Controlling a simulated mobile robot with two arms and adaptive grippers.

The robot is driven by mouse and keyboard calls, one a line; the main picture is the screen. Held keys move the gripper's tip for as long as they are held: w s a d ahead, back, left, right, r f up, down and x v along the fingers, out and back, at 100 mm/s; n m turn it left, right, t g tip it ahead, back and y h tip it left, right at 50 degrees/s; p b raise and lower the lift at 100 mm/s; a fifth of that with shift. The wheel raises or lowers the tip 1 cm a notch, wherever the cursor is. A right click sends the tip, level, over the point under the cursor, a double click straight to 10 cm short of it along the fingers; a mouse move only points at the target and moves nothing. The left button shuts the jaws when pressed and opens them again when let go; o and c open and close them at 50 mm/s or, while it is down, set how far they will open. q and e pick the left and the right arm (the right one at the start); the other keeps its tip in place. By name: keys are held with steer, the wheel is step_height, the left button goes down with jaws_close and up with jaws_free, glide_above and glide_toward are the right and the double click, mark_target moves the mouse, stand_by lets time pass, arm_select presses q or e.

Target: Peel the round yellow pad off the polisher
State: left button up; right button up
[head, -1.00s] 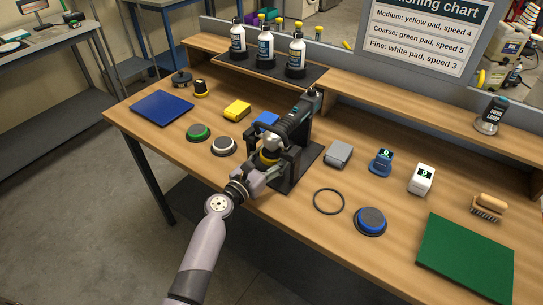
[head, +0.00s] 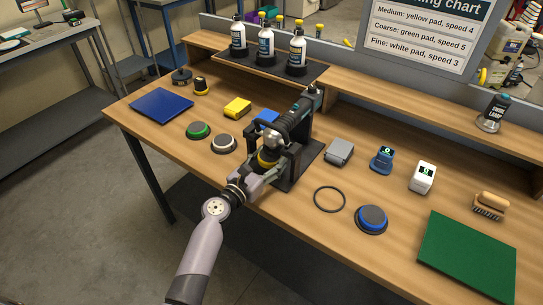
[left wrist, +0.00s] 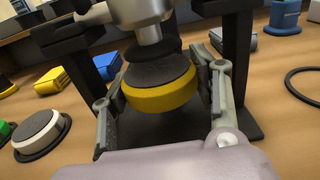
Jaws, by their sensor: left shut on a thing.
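The polisher (head: 291,124) sits in a black stand (head: 312,152) in the middle of the bench. My left gripper (head: 262,172) is at its front, low down, shut on the round yellow pad (head: 267,160). In the left wrist view the yellow pad (left wrist: 162,97) is between the two fingers of my left gripper (left wrist: 161,92), which touch or nearly touch its sides. The pad's dark upper face shows, offset toward me from the polisher's black round plate (left wrist: 150,52). Whether their edges still touch is hard to tell. My right gripper is not in view.
A green pad (head: 198,130) and a white pad (head: 224,143) lie left of the stand. A black ring (head: 329,199), a blue pad (head: 372,218) and a green mat (head: 467,256) lie to the right. A blue mat (head: 161,106) is at the far left.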

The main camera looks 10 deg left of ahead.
mark_target(263, 166)
arm_select(q)
steer(key=shift+v, duration=4.95)
steer(key=shift+r+p, duration=0.2)
steer(key=shift+p, duration=0.2)
steer(key=shift+r+p, duration=1.9)
steer(key=shift+p, duration=0.05)
